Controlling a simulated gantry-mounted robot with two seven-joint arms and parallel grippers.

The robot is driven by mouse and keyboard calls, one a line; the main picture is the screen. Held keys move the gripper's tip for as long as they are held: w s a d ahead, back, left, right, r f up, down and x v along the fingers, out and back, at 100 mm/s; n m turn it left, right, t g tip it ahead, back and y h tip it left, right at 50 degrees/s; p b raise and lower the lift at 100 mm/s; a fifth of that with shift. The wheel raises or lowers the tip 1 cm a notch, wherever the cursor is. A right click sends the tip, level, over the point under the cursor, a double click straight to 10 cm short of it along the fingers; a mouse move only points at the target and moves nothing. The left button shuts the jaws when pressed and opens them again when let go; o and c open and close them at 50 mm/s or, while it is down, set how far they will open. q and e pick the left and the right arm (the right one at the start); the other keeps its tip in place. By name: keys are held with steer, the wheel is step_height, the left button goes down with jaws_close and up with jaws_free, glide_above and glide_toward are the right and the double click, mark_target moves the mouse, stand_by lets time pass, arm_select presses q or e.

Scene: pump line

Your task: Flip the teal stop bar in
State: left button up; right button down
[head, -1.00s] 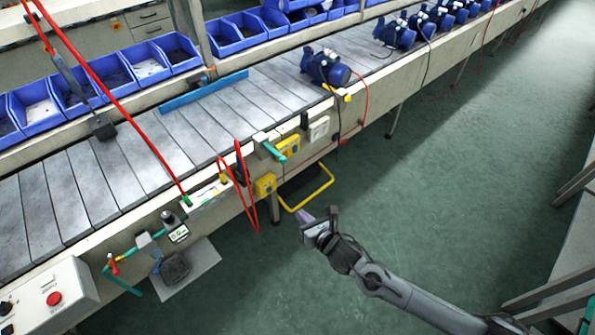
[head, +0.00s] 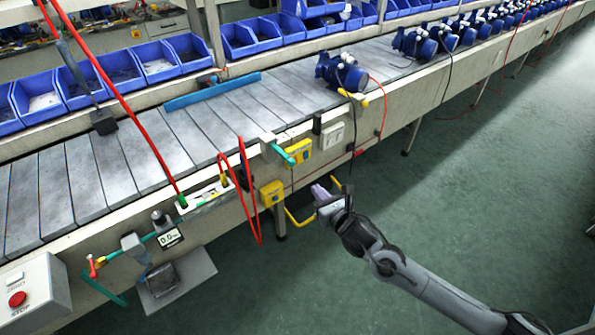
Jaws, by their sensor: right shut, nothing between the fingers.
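The teal stop bar (head: 298,150) shows in the head view as a short teal bar with a rounded end. It is fixed by a grey-white block (head: 269,146) at the near edge of the conveyor and points outward to the right, off the belt. My right gripper (head: 322,192) has lilac fingertips and is shut with nothing in it. It hangs in front of the line, below and to the right of the bar, apart from it. My left gripper is not in view.
A yellow box (head: 299,153) sits right beside the bar, and another yellow box (head: 271,194) lower left. Red cords (head: 252,200) hang left of it. A blue pump (head: 341,72) stands on the belt (head: 280,98). A light-blue bar (head: 212,91) lies at the belt's far side.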

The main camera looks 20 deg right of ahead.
steer(key=b, duration=0.4)
glide_toward(294, 164)
steer(key=x, duration=0.5)
steer(key=shift+w+a+f, duration=0.15)
steer(key=shift+w, duration=0.05)
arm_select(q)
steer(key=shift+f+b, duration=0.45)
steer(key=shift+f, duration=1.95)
arm_select(e)
steer(key=shift+w, duration=0.7)
